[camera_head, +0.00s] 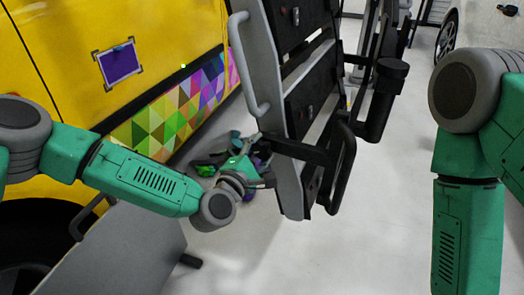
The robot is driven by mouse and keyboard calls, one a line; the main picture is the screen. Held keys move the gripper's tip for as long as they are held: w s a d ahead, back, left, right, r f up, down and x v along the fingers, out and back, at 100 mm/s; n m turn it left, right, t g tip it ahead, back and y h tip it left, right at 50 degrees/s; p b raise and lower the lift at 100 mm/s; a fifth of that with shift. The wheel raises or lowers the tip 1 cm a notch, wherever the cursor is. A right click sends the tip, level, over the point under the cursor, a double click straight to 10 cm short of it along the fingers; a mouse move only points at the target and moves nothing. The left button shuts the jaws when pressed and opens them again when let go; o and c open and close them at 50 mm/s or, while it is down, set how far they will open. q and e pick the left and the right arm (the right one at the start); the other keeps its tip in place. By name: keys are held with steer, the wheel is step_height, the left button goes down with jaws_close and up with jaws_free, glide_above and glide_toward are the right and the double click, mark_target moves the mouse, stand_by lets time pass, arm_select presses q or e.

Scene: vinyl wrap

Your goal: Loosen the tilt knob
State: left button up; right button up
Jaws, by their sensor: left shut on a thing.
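My left arm comes in from the left, and its gripper (262,162) is at the lower left edge of the upright grey and black panel stand (290,190). The left gripper is shut on the tilt knob at the stand's side. The fingers and the dark parts around them hide the knob almost fully, so its shape and how far it is turned cannot be seen. My right arm hangs down at the right side, and its gripper is below the picture.
A yellow vehicle with a coloured triangle pattern (175,105) and a purple patch (119,63) stands at the left. A grey board (130,250) is low at the left. Black handles (342,165) stick out from the stand. The pale floor (375,220) right of it is clear.

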arm_select(q)
steer(key=shift+s+a+f, duration=0.1)
steer(key=shift+a+f, duration=0.1)
steer(key=shift+f, duration=0.3)
steer(key=o, duration=1)
steer(key=shift+o, duration=0.8)
steer(key=shift+a+r, duration=0.1)
steer(key=shift+r, duration=0.1)
steer(key=v, duration=1.1)
steer(key=shift+s+a, duration=0.25)
steer(key=shift+s, duration=0.1)
